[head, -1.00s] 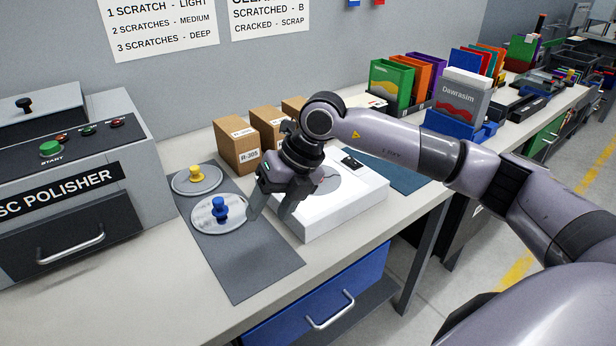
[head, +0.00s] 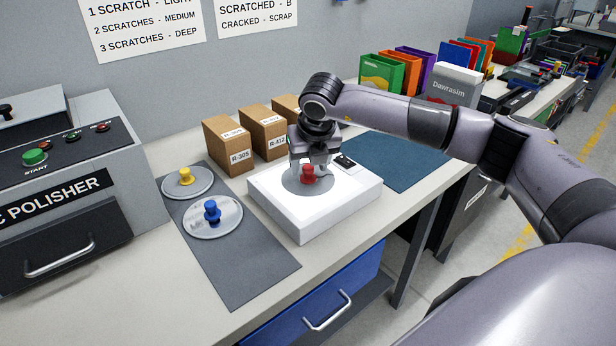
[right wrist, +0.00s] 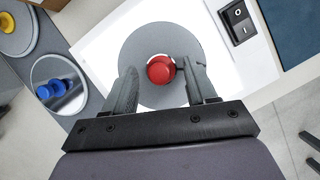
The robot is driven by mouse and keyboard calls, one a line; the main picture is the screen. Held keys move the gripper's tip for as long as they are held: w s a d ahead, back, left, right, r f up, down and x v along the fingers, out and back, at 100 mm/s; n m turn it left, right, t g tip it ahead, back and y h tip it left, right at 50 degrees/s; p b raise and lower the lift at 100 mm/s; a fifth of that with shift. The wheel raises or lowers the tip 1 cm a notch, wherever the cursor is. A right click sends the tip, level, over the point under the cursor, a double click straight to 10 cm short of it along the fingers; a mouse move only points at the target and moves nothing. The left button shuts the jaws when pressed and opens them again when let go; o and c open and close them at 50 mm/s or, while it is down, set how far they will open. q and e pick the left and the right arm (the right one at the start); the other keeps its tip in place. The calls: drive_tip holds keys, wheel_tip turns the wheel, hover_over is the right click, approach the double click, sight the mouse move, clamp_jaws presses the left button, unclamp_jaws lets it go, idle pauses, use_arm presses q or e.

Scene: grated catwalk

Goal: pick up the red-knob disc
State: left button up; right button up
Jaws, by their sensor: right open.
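The red-knob disc (head: 309,185) is a grey disc with a red knob, lying on the white light box (head: 335,213). In the right wrist view its red knob (right wrist: 161,69) shows near the fingertips, over the grey disc face (right wrist: 150,40). My right gripper (head: 314,170) is above the disc, pointing down, with its fingers apart. In the right wrist view the open fingers (right wrist: 158,82) stand to the left and right of the knob, with nothing held. I cannot tell whether they touch the disc. My left gripper does not show.
A yellow-knob disc (head: 186,182) and a blue-knob disc (head: 212,214) lie on the grey mat (head: 240,272) to the left. Cardboard boxes (head: 228,146) stand behind the light box. A black switch (right wrist: 238,20) is on the box. A blue mat (head: 400,163) lies clear to the right.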

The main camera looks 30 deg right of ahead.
clamp_jaws()
